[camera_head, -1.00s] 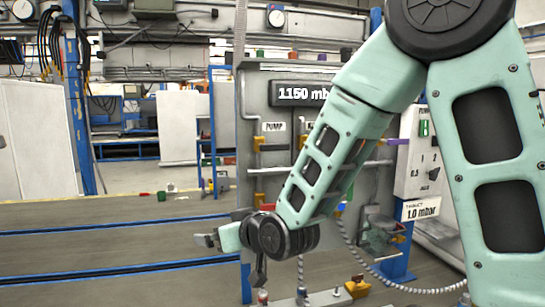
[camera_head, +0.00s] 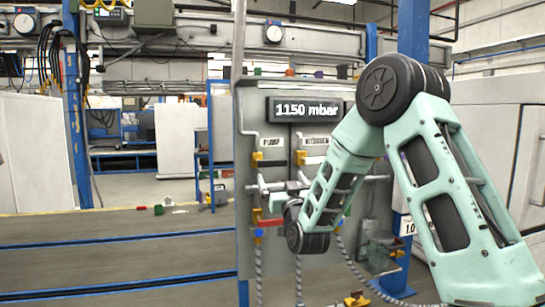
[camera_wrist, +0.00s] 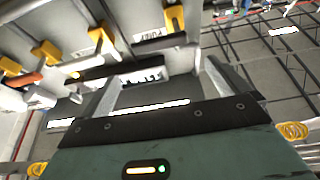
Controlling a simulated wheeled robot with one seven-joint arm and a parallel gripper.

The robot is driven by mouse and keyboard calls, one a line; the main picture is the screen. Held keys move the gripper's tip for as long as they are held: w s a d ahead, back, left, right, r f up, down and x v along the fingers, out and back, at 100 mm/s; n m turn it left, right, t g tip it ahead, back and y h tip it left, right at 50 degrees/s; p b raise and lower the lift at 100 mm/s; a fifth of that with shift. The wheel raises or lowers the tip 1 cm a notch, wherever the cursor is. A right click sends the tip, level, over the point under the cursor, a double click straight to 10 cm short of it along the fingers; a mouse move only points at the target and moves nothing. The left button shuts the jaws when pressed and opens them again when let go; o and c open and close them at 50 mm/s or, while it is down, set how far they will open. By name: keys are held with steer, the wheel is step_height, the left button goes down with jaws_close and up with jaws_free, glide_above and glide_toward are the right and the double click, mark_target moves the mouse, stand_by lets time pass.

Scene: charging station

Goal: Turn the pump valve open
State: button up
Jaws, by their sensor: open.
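The pump valve (camera_head: 257,159) is a yellow handle on the grey panel (camera_head: 247,100), under the label "PUMP" (camera_head: 270,142). A similar yellow handle (camera_head: 300,158) is under the label to its right. My gripper (camera_head: 276,199) is in front of the panel, below the pump label and apart from the upper yellow handle. In the wrist view my gripper (camera_wrist: 160,76) is open, with nothing seen between its fingers. That view shows several yellow handles (camera_wrist: 174,18) beyond and left of the fingers.
A display (camera_head: 305,110) reading 1150 mbar is on the panel above the labels. Pipes and more yellow fittings (camera_head: 257,215) are close to my gripper. Corrugated hoses (camera_head: 299,280) hang below.

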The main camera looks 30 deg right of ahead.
mark_target(273, 161)
steer(key=p+x, duration=0.3)
steer(key=x, duration=0.8)
steer(key=shift+f, duration=0.15)
steer(key=c, duration=1.1)
